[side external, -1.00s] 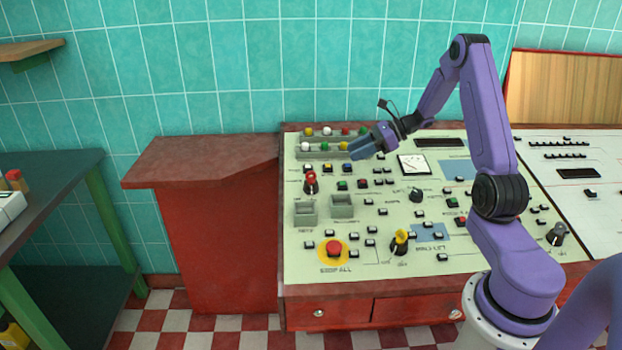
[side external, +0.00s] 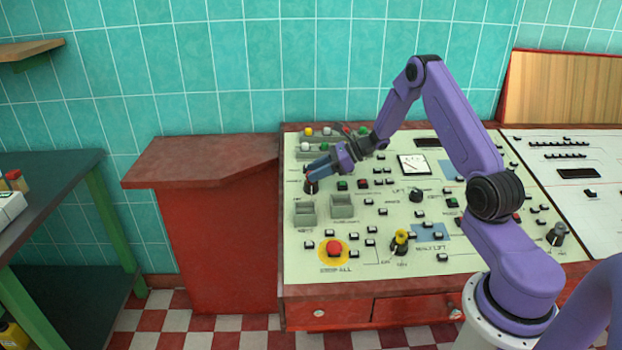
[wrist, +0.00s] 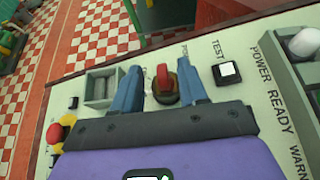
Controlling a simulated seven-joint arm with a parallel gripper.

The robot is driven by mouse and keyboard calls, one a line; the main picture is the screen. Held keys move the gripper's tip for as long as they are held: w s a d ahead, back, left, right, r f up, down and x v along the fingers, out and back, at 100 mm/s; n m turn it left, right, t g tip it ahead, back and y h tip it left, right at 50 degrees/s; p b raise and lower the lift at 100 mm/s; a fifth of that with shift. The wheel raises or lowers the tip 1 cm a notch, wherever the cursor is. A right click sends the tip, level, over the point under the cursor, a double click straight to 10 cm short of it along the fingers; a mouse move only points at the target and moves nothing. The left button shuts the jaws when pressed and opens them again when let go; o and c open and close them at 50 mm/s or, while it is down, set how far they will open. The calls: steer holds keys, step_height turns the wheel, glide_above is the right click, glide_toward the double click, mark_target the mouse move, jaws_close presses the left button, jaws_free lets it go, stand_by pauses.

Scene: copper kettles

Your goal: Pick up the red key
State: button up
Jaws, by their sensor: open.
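The red key (wrist: 162,77) stands in a dark round switch (wrist: 165,92) on the control panel, and in the wrist view it lies between my two blue fingers. My gripper (wrist: 160,83) is open, with one finger on each side of the key. I cannot tell whether either finger touches it. In the side view my gripper (side external: 313,176) is low at the panel's left part, and its fingers cover most of the key. The dark base of the switch (side external: 311,188) shows just below the fingertips.
Two grey bins (side external: 342,206) sit on the panel in front of the switch. A red stop button (side external: 333,247) on yellow is nearer the front edge. A yellow key (side external: 401,238) stands to its right. Rows of colored knobs (side external: 308,131) are behind my gripper.

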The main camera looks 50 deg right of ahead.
steer(key=shift+x, duration=1.95)
steer(key=shift+d, duration=0.1)
jaws_close()
